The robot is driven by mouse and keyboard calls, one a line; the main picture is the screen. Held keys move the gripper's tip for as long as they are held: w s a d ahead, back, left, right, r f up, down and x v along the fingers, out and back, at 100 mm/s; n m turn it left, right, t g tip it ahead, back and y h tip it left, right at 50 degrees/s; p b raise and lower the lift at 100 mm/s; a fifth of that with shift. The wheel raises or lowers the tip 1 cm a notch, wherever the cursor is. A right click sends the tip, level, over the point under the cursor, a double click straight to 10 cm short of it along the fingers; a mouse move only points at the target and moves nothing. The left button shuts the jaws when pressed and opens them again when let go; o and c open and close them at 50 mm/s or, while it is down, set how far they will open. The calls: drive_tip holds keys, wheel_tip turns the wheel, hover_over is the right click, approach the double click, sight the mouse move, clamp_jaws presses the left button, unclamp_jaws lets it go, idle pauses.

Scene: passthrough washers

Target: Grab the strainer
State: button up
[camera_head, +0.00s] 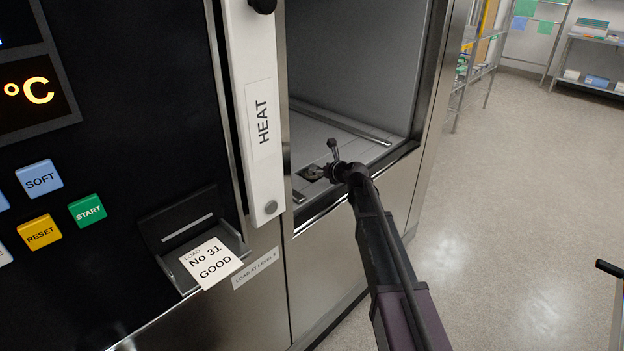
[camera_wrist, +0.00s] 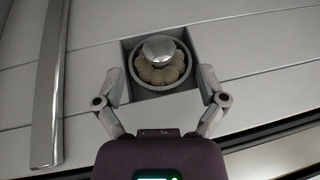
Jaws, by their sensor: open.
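The strainer (camera_wrist: 160,72) sits in a square recess in the chamber floor. In the wrist view it is a round metal rim with a beige, lobed ring inside and a shiny domed knob (camera_wrist: 158,47) at its centre. In the head view it is small and partly hidden by my gripper. My gripper (camera_wrist: 161,76) is open, with one finger at the left and one at the right of the recess. The fingers appear apart from the strainer, and nothing is between them but the view of it. In the head view my gripper (camera_head: 333,160) is inside the chamber, by the recess.
The chamber opening has a metal front sill (camera_head: 372,178) under my arm. A metal rail (camera_wrist: 48,85) runs along the floor left of the recess. A white door edge marked HEAT (camera_head: 262,120) stands left of the opening.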

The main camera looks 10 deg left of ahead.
sight(315, 168)
drive_tip(key=shift+w+a, duration=0.1)
idle(0.3)
drive_tip(key=shift+b+x, duration=1.2)
drive_tip(key=shift+x, duration=1.4)
drive_tip(key=shift+f, duration=0.2)
clamp_jaws()
